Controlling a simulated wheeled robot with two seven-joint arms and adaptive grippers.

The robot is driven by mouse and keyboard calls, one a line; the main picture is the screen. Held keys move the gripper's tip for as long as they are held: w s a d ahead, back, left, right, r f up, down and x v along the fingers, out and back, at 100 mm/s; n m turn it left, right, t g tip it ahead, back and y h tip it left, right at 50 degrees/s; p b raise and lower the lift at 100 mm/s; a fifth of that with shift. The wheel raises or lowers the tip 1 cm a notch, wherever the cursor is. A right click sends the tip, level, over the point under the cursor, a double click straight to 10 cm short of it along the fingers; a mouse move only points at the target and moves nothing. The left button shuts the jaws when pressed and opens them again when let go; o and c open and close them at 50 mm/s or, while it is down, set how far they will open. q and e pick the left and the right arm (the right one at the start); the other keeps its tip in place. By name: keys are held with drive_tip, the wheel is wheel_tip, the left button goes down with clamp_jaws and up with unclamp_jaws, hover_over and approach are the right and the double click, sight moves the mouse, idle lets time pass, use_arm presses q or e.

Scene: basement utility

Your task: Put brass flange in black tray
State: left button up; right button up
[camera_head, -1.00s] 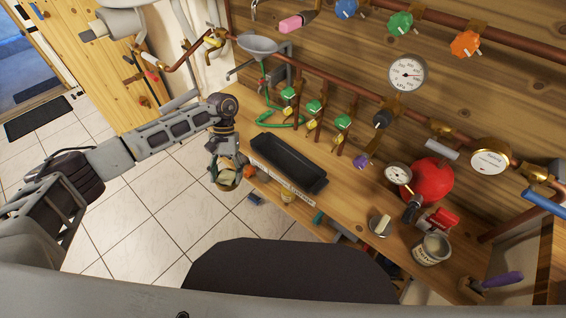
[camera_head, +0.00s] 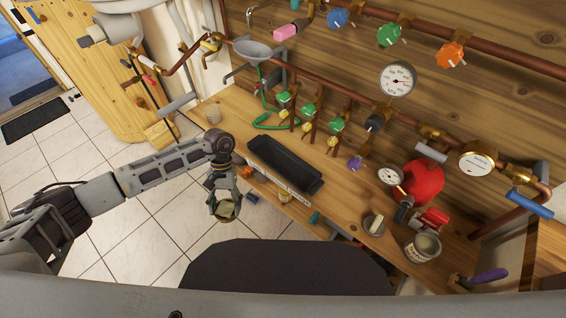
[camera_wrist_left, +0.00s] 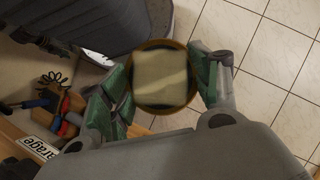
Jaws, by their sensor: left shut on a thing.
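My left gripper (camera_head: 223,206) hangs over the floor in front of the bench edge, left of and below the black tray. It is shut on a round, brass-rimmed thing with a pale square middle, which I take for the brass flange (camera_head: 229,217). In the left wrist view the brass flange (camera_wrist_left: 164,80) sits between the two green-padded fingers. The black tray (camera_head: 314,188) is long and rectangular, lies on the bench near its front edge, and looks empty. My right gripper is not in view.
Green-handled valves (camera_head: 308,111) on upright copper pipes stand behind the tray.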

use_arm(q)
drive_tip(key=s+d+n+p, duration=0.1)
drive_tip(key=s+d+p, duration=0.4)
drive_tip(key=s, duration=0.3)
drive_tip(key=w+a+r+n+t+h+p, duration=0.1)
drive_tip(key=w+r+n+t, duration=0.3)
drive_tip(key=w+n, duration=0.7)
drive_tip(key=w+a+r+n+t+h+p, duration=0.1)
drive_tip(key=w+r+n+t+h, duration=0.2)
drive_tip(key=w+n, duration=0.8)
drive_tip(key=shift+a+r+n+t+h, duration=0.15)
drive_tip(key=shift+r+n+t+h, duration=0.25)
drive_tip(key=shift+r+n+t, duration=1.05)
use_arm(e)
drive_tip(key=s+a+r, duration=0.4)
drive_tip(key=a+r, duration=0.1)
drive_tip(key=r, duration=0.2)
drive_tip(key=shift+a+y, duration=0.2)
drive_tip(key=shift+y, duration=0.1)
use_arm(q)
drive_tip(key=shift+r+m+g, duration=0.35)
drive_tip(key=shift+r+m, duration=0.15)
drive_tip(key=shift+m, duration=0.05)
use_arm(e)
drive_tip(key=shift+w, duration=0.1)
